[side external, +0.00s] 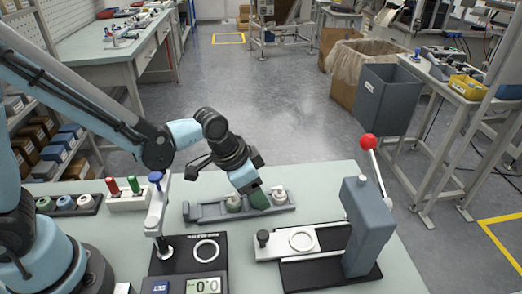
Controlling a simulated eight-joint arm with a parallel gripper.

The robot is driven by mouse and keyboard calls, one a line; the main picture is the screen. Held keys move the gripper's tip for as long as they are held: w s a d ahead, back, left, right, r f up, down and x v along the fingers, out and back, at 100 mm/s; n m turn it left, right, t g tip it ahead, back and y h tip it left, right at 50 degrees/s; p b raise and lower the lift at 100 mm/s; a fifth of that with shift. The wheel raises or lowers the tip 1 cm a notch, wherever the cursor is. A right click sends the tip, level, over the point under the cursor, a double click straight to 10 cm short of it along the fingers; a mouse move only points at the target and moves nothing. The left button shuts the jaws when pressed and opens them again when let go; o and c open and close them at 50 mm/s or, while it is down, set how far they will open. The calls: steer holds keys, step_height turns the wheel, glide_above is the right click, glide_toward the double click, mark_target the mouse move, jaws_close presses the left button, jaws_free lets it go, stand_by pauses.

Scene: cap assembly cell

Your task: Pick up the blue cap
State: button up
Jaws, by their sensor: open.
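A small rounded piece with a blue top (65,202) sits in the middle of a dark holder (98,208) at the left of the table, between a green one (45,204) and a pink one (85,201). It looks like the blue cap, though it is small in view. My gripper (256,198) is open, pointing down over the grey fixture (207,213) at the table's middle, well to the right of the blue piece. A dark green part shows at the gripper's end, and its fingers are hard to make out.
The grey fixture holds pale round pieces (279,195). A press with a red-balled lever (369,142) stands on the right. A digital gauge (190,286) and a blue-topped stand (156,205) are at front left. A rack with red and green handles (128,198) stands beside the dark holder.

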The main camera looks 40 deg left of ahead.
steer(key=shift+w+d+f, duration=0.1)
steer(key=shift+w+f, duration=0.1)
steer(key=shift+f, duration=0.4)
steer(key=c, duration=0.9)
steer(key=shift+o, duration=0.2)
